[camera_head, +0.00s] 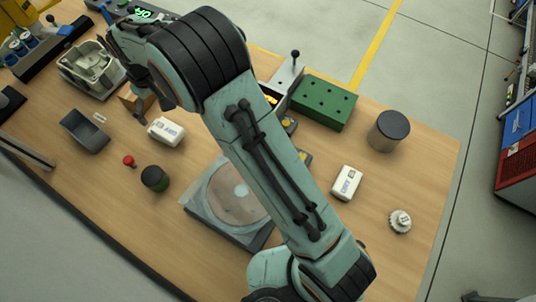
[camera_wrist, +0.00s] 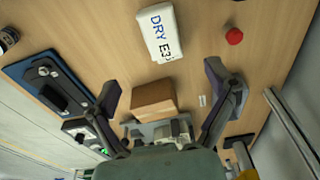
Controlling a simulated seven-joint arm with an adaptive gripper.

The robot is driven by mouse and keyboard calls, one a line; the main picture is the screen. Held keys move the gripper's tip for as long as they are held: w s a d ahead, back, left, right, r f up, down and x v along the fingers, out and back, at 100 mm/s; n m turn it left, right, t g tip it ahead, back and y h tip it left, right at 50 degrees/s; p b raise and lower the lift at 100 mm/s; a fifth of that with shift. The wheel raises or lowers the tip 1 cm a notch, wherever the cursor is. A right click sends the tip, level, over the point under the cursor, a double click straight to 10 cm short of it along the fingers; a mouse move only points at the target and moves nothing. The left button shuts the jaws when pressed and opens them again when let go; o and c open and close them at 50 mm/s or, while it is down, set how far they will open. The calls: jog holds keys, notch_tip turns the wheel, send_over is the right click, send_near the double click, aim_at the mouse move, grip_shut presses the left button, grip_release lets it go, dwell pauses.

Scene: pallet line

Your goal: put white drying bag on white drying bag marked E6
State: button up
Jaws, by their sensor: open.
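A white drying bag (camera_wrist: 160,33) marked "DRY E3" lies on the wooden table at the top of the wrist view. It also shows in the head view (camera_head: 166,131), left of my arm. A second white drying bag (camera_head: 346,183) lies right of my arm; its marking is too small to read surely. My gripper (camera_wrist: 165,90) is open and empty, with its fingers spread wide. In the wrist view a brown box (camera_wrist: 153,97) shows between the fingers, and the E3 bag lies beyond the fingertips.
A red knob (camera_head: 128,160), a dark round jar (camera_head: 155,178) and a grey tray (camera_head: 72,122) are near the E3 bag. A green block (camera_head: 325,102), a lidded can (camera_head: 388,134) and a white ridged knob (camera_head: 400,221) surround the second bag. A flat plate device (camera_head: 205,208) lies partly behind my arm.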

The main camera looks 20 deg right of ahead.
jog(key=s+d+r+m, duration=0.4)
jog(key=s+d+r, duration=0.6)
jog(key=d, duration=0.4)
jog(key=s+d+m, duration=0.2)
jog(key=s+d, duration=0.2)
jog(key=s, duration=0.5)
jog(key=s+d+m+g, duration=0.1)
jog(key=s+d, duration=0.3)
jog(key=s, duration=0.5)
jog(key=shift+s+d+f+m, duration=0.15)
jog(key=shift+s+f+m, duration=0.1)
jog(key=shift+m, duration=0.15)
